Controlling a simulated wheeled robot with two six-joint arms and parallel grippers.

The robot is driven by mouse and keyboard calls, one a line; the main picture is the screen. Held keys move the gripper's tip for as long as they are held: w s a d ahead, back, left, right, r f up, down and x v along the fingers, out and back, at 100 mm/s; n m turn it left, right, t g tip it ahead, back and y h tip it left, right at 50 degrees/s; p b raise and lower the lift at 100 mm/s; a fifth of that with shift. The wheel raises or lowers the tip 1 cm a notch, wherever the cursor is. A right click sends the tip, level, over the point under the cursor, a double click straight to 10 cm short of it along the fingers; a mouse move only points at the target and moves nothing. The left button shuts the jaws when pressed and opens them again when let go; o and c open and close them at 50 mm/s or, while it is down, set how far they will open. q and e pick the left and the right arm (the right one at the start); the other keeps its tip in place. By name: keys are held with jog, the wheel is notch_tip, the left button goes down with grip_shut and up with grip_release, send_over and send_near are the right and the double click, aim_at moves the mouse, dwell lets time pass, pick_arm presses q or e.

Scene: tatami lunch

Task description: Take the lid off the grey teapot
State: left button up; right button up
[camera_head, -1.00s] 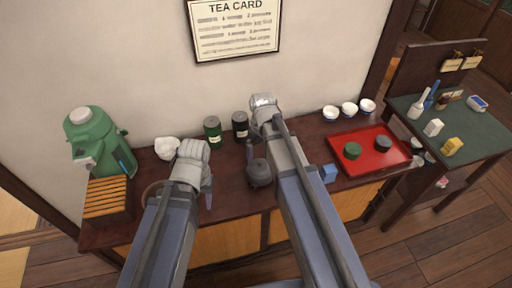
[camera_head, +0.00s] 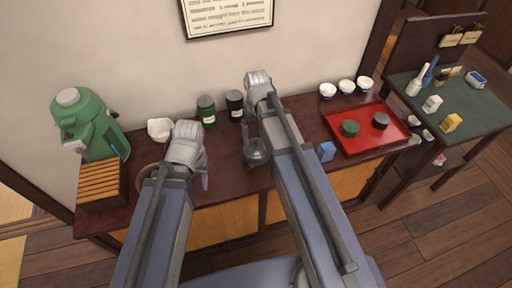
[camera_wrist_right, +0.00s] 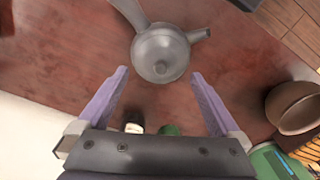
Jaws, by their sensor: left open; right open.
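The grey teapot (camera_head: 258,154) stands on the dark red-brown counter, partly hidden by my right arm in the head view. My left gripper (camera_head: 204,176) is open and empty, left of the teapot.
A green canister (camera_head: 206,112) and a black canister (camera_head: 235,106) stand behind the teapot. A white bowl (camera_head: 159,129), brown pot (camera_head: 146,174) and green dispenser (camera_head: 92,128) are to the left.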

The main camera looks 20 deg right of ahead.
aim_at(256, 141)
notch_tip(256, 141, down, 5)
jog(key=b, duration=0.4)
jog(key=shift+a+r, duration=0.1)
jog(key=shift+r, duration=0.1)
jog(key=shift+s, duration=0.1)
jog(key=c, duration=1.3)
jog(key=shift+c, duration=0.2)
